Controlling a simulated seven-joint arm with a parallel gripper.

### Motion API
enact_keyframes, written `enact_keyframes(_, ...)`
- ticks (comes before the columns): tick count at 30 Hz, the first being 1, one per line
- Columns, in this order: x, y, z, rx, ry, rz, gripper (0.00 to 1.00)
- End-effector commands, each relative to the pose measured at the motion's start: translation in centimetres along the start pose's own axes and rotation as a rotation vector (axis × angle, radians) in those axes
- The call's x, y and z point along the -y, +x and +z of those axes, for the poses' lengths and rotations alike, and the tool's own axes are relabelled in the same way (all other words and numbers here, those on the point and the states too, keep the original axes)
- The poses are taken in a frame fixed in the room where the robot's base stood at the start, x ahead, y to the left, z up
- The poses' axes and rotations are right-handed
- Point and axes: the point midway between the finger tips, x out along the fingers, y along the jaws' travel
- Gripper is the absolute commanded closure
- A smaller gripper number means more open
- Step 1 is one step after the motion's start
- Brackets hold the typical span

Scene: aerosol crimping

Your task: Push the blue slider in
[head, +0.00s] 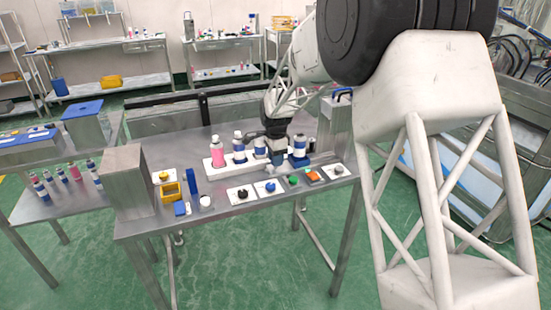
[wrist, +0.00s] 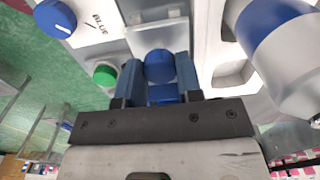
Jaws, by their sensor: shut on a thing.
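In the wrist view, the blue slider (wrist: 159,66) has a rounded blue end and sits between the two blue fingers of my gripper (wrist: 158,78). The fingers touch or nearly touch its sides, and my gripper is shut on it. A clear, glassy block (wrist: 158,38) lies just beyond the slider, in a pale housing. In the head view, my gripper (head: 277,157) points down at the bench station, among the bottles. There the slider is hidden or cannot be told apart from the blue fingers.
A white-and-blue bottle (head: 299,150) stands close right of my gripper; others and a pink bottle (head: 217,152) stand left. Along the bench front are a black knob (head: 242,193), blue knob (head: 270,187), green button (head: 293,180) and orange switch (head: 313,176). A steel box (head: 128,182) stands left.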

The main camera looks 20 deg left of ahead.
Motion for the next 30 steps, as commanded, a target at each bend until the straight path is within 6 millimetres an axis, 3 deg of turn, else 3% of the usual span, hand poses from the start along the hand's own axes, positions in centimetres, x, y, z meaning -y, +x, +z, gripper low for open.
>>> enact_keyframes(8, 0.0, -0.1, -0.8, 0.000, 0.001, -0.001, 1.00)
enact_keyframes(30, 0.1, -0.1, -9.2, 0.000, 0.002, -0.001, 1.00)
